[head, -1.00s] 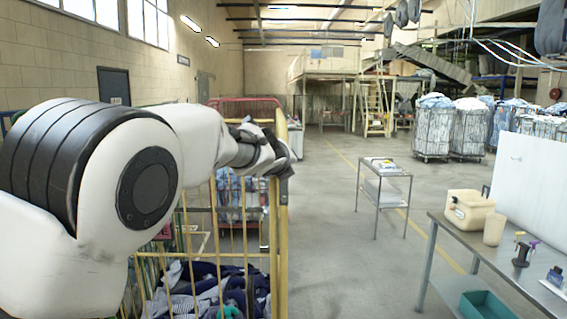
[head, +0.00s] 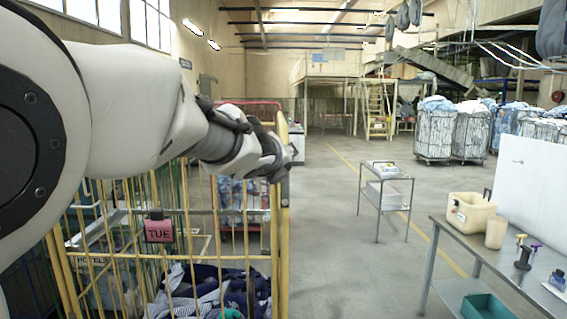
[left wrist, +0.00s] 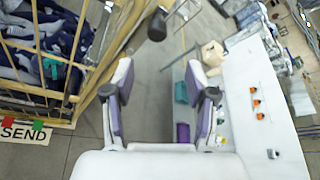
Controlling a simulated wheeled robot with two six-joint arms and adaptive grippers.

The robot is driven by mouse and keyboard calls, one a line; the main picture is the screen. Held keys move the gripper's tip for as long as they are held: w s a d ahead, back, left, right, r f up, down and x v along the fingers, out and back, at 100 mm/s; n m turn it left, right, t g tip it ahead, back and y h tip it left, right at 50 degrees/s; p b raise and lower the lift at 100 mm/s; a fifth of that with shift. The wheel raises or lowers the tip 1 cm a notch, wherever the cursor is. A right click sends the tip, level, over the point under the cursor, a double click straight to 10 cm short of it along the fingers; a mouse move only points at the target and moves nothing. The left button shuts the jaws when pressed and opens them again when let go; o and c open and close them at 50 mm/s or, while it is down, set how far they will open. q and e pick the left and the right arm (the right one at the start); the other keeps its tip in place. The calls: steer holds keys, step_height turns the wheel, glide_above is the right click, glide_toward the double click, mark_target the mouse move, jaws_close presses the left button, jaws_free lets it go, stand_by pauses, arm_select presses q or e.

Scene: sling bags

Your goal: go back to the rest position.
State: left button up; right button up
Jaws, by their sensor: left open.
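My left arm comes in from the left in the head view and reaches over the yellow cage trolley (head: 283,215). Its far end is near the trolley's right post, and the gripper's fingers are hard to make out there. In the left wrist view my left gripper (left wrist: 160,97) is open, with its two purple-and-white fingers wide apart. My right gripper is not in either view.
The trolley holds dark blue and striped cloth (head: 215,288). A metal table (head: 505,262) with a beige container (head: 470,212) stands at the right. A small steel cart (head: 386,180) stands mid-floor. The floor between trolley and table is clear.

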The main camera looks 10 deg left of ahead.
arm_select(q)
step_height(320, 180, down, 28)
steer(key=w+a+f+g+b, duration=0.1)
steer(key=w+a+g+b, duration=0.1)
steer(key=g+b, duration=0.3)
steer(key=s+a+f+n+g+b, duration=0.1)
steer(key=s+f+g, duration=0.15)
steer(key=f, duration=0.85)
steer(key=s+a+f+n+g+b, duration=0.15)
steer(key=s+f, duration=0.25)
steer(key=f, duration=0.7)
steer(key=s+a+f+n+g+h+b, duration=0.15)
steer(key=s+f+n+g+b, duration=0.65)
steer(key=s+f, duration=1.85)
steer(key=s+a+f+n+t+p, duration=0.1)
steer(key=s+a+n+t, duration=0.1)
steer(key=s+n, duration=0.8)
steer(key=n, duration=0.8)
steer(key=shift+s+f+t+y, duration=0.3)
steer(key=shift+f+y, duration=0.05)
